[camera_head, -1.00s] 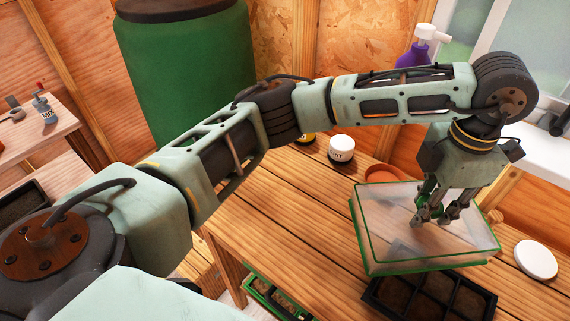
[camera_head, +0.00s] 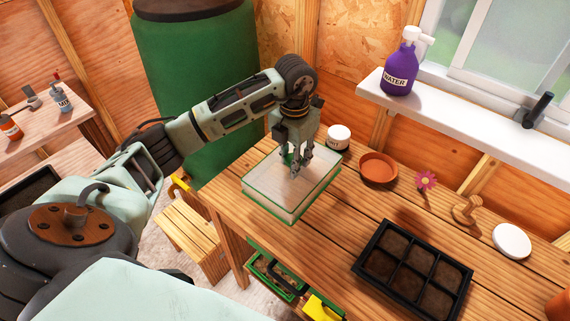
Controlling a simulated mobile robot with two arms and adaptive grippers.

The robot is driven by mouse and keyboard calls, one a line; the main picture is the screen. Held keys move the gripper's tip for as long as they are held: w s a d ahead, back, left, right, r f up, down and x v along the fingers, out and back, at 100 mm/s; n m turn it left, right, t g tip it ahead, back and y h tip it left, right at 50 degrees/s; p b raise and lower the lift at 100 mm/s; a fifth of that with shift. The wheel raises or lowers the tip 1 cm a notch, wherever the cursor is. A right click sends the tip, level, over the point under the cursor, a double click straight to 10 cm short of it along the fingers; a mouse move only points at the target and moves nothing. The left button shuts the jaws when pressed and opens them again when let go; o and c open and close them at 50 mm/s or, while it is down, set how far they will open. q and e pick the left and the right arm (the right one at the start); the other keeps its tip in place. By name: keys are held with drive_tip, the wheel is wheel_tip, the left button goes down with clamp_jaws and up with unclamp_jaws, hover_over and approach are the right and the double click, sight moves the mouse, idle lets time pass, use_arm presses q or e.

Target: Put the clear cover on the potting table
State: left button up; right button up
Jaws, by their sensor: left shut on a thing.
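The clear cover (camera_head: 262,193), a see-through box shape with a green rim, is at the left end of the wooden potting table (camera_head: 330,236). It looks level and lies low over the tabletop; I cannot tell whether it touches the wood. My left gripper (camera_head: 293,172) points down and is shut on the clear cover at its top middle. The exact grip point is partly hidden by the fingers. My right gripper is not in view.
A black seed tray (camera_head: 371,249) with soil cells stands uncovered to the right. Behind are a white-lidded jar (camera_head: 339,137), a terracotta saucer (camera_head: 379,169), a pink flower (camera_head: 426,181), a wooden stamp (camera_head: 467,209) and a white disc (camera_head: 511,240). A purple water bottle (camera_head: 399,68) stands on the sill.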

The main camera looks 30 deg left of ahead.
sight(286, 168)
use_arm(q)
drive_tip(key=shift+a+f, duration=0.3)
drive_tip(key=shift+a, duration=0.25)
drive_tip(key=shift+a+f, duration=0.3)
drive_tip(key=shift+a, duration=0.2)
drive_tip(key=shift+a+f+p, duration=0.1)
drive_tip(key=shift+f+p, duration=0.1)
drive_tip(key=shift+p, duration=0.15)
wheel_tip(286, 168, down, 3)
drive_tip(key=shift+f+p, duration=0.15)
drive_tip(key=shift+p, duration=0.6)
drive_tip(key=shift+f, duration=0.25)
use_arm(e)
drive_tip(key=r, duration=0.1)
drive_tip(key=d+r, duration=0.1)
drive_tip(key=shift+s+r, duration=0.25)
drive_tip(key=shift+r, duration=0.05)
use_arm(q)
drive_tip(key=shift+f, duration=0.1)
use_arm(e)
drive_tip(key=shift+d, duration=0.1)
